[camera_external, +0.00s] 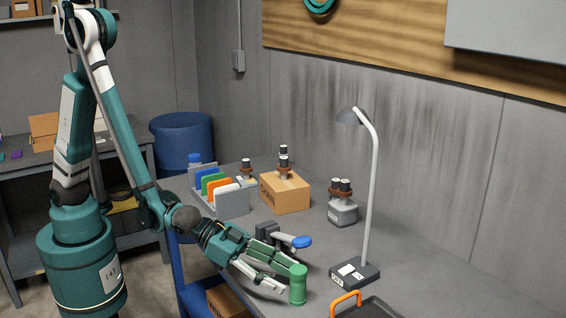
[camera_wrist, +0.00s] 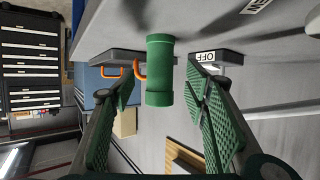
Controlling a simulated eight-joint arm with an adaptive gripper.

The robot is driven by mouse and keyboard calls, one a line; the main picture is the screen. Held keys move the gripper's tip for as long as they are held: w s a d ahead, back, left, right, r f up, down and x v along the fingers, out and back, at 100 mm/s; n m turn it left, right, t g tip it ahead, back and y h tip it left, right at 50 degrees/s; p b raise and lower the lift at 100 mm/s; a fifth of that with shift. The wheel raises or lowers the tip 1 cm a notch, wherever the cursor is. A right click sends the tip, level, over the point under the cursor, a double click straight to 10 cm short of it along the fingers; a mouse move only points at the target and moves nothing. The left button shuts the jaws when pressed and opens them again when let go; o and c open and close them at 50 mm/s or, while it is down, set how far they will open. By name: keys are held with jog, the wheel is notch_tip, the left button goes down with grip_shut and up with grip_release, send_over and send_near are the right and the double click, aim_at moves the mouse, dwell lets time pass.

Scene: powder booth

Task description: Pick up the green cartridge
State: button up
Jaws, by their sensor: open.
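The green cartridge (camera_external: 298,284) stands upright on the grey table in the external view, at the tips of my gripper (camera_external: 272,277). In the wrist view the green cartridge (camera_wrist: 159,70) shows between the two green padded fingers of my gripper (camera_wrist: 165,95). There is a visible gap on each side of it. The fingers are spread and hold nothing. The cartridge is fully visible in the wrist view; one finger reaches close to its side in the external view.
A desk lamp (camera_external: 371,200) stands right of the cartridge. A dark tray with an orange handle (camera_external: 345,298) lies at the front right. A blue-ended tool (camera_external: 301,242) is just behind my gripper. A cardboard box (camera_external: 285,194), a grey bottle (camera_external: 342,212) and a file rack (camera_external: 233,203) stand farther back.

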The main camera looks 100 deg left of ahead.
aim_at(298, 281)
jog(key=shift+w, duration=0.2)
jog(key=shift+b+x, duration=0.75)
jog(key=shift+x, duration=1.8)
jog(key=shift+c, duration=0.3)
jog(key=c, duration=1)
